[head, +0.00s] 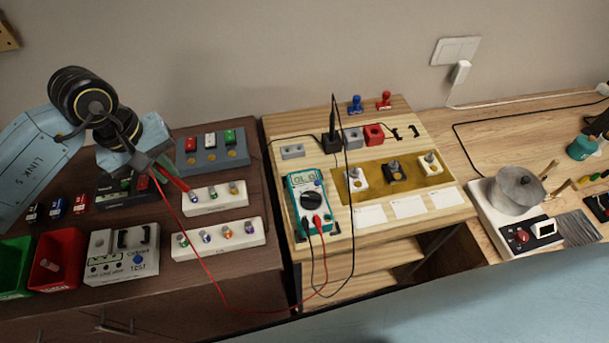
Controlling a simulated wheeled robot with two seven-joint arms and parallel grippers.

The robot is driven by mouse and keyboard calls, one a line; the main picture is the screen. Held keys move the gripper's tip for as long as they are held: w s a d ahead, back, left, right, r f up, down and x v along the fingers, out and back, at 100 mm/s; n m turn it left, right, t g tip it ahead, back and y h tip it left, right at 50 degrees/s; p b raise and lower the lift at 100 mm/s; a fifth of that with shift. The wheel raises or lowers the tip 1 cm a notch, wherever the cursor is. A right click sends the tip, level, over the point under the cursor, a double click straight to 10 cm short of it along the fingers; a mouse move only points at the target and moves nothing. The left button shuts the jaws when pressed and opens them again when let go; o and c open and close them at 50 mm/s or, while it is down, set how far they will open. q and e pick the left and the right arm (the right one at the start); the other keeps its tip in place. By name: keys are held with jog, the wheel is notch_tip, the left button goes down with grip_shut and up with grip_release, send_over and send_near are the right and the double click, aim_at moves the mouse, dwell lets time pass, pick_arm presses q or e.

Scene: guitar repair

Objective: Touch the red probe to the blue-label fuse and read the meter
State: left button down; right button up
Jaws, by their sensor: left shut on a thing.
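My left gripper (158,167) is shut on the red probe (175,180), which slants down to the right. Its tip is near the left end of the back white fuse rack (222,205); I cannot tell whether it touches a fuse there. The front white rack (190,252) holds several small fuses with coloured labels. One fuse (205,236) in it looks blue to purple; the labels are too small to be sure. The teal multimeter (293,198) lies on the light wooden bench, and its display (303,180) seems to read OL. My right gripper is out of view.
A red lead (213,283) loops from the probe to the meter. The black probe (332,122) stands upright in a holder. Left of the racks are a fuse tester box (102,268), a red bin (47,275) and a green bin (14,285). A grey block (213,146) stands behind.

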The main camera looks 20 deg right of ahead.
pick_arm(q)
jog(key=shift+r+p, duration=0.9)
jog(key=shift+r, duration=2.1)
